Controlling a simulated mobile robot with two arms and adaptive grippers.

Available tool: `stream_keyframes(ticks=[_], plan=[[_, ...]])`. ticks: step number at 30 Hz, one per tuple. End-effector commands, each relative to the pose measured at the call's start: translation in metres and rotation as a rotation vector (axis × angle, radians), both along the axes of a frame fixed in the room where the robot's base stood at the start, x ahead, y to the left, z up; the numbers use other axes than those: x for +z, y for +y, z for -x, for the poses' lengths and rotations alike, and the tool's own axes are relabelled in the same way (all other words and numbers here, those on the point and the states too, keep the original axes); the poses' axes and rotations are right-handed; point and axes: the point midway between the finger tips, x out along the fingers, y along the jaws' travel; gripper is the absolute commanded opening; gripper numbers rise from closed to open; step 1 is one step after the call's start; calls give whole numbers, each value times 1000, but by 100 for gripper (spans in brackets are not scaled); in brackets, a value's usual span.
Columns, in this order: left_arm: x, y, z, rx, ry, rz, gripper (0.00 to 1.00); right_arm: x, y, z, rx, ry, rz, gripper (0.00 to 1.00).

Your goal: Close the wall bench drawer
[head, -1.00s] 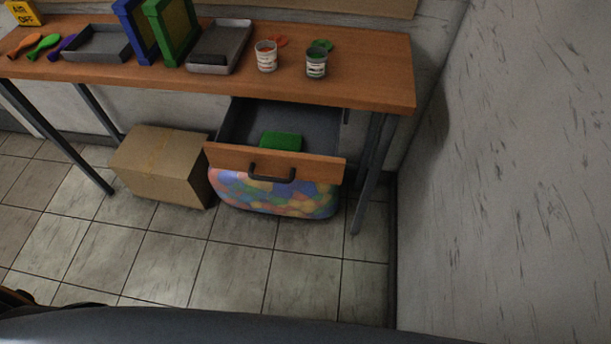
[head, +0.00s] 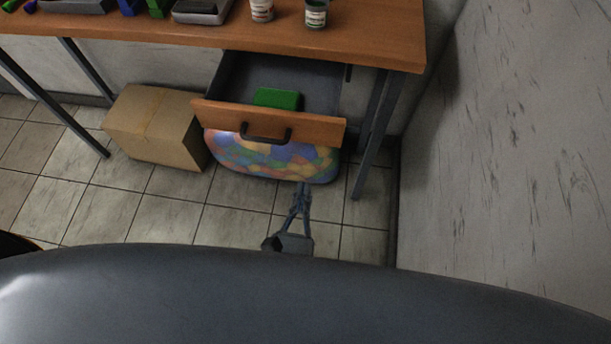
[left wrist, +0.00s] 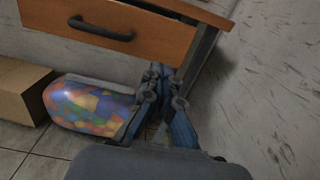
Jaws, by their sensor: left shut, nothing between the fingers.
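The wall bench drawer (head: 310,127) is pulled out under the wooden bench top, with a dark handle (head: 265,134) on its front. A green block (head: 278,98) lies inside it. My left gripper (head: 303,188) is shut and empty, below and in front of the drawer, right of the handle. In the left wrist view, the drawer front (left wrist: 150,40) is at the top, with its handle (left wrist: 100,31) to the upper left of the gripper (left wrist: 165,72). The gripper appears apart from the drawer. My right gripper is in neither view.
The bench top (head: 370,35) bears paint cups (head: 316,13) and trays. A bench leg (head: 375,140) and a wall (head: 500,130) stand to the right.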

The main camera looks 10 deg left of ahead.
Motion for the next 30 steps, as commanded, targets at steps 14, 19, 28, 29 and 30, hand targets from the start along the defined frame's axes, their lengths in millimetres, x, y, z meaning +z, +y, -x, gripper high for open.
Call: stream_keyframes(ticks=[14,19,28,29,30], plan=[[4,-3,-99,0,-4,-6,0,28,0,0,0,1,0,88],[2,-4,-117,-1,-3,-7,0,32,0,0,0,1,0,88],[0,-4,-123,-1,-2,-6,0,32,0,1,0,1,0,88],[0,-4,-123,-1,-2,-6,0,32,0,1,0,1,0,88],[0,-4,-123,-1,-2,-6,0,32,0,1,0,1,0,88]])
